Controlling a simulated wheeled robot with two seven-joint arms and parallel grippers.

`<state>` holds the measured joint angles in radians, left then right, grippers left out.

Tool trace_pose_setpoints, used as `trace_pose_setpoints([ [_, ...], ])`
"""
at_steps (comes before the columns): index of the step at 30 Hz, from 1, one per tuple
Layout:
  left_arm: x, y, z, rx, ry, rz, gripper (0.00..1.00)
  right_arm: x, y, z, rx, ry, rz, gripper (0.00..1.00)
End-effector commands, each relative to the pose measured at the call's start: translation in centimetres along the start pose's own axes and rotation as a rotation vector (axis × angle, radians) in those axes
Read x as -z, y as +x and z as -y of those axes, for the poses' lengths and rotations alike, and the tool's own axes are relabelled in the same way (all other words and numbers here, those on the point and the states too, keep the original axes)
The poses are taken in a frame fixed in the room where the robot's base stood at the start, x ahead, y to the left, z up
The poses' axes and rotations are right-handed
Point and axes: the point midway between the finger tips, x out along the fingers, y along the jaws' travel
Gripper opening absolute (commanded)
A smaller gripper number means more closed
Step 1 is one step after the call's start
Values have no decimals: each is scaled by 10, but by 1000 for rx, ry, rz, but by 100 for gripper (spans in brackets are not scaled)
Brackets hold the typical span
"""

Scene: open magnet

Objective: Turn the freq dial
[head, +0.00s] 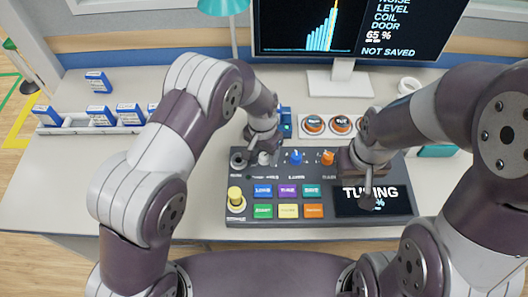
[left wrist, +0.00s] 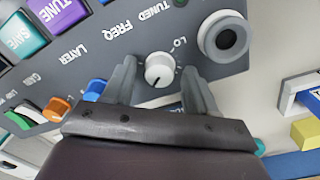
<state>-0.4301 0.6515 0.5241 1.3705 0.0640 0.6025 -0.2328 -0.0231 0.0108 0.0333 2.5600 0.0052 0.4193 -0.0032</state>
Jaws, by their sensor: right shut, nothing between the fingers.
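The freq dial (left wrist: 159,68) is a small white knob with a dark pointer line, beside the FREQ label on the dark grey console. It also shows in the head view (head: 264,158), just below my left gripper (head: 262,145). In the left wrist view my left gripper (left wrist: 159,73) is open, with one finger on each side of the dial and a small gap on both sides. My right gripper (head: 367,198) is shut and empty over the console's small screen (head: 392,206), which reads TUNING; its arm hides part of the screen's percentage.
A monitor (head: 400,30) behind reads 65 % and NOT SAVED. A rack of blue-and-white boxes (head: 75,126) stands left. A white cup (head: 409,85) is at right.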

Motion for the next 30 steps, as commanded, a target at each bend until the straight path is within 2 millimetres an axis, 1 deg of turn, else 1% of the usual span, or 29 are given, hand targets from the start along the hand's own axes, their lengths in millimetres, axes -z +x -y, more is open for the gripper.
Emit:
trace_pose_setpoints([
  [5, 0, -1, 0, 0, 0, 0, 57, 0, 0, 0, 0, 0, 0, 0],
  [8, 1, -11, 0, 0, 0, -3, 57, 0, 1, 0, 0, 0, 0, 0],
  [11, 1, -35, 0, 1, 0, -6, 57, 0, 3, 0, 0, 0, 0, 0],
  [16, 1, -82, 0, 1, 0, -5, 57, -1, 7, 0, 0, 0, 0, 0],
  [18, 1, -98, 0, 1, 0, -4, 57, -1, 7, 0, 0, 0, 0, 0],
  [21, 0, -115, 0, 0, 0, -2, 57, -1, 8, 0, 0, 0, 0, 0],
  [25, 0, -126, 0, 0, 0, 0, 57, -1, 8, 0, 0, 0, 0, 0],
  [30, 0, -127, 0, 0, 0, 0, 57, -1, 8, 0, 0, 0, 0, 0],
])
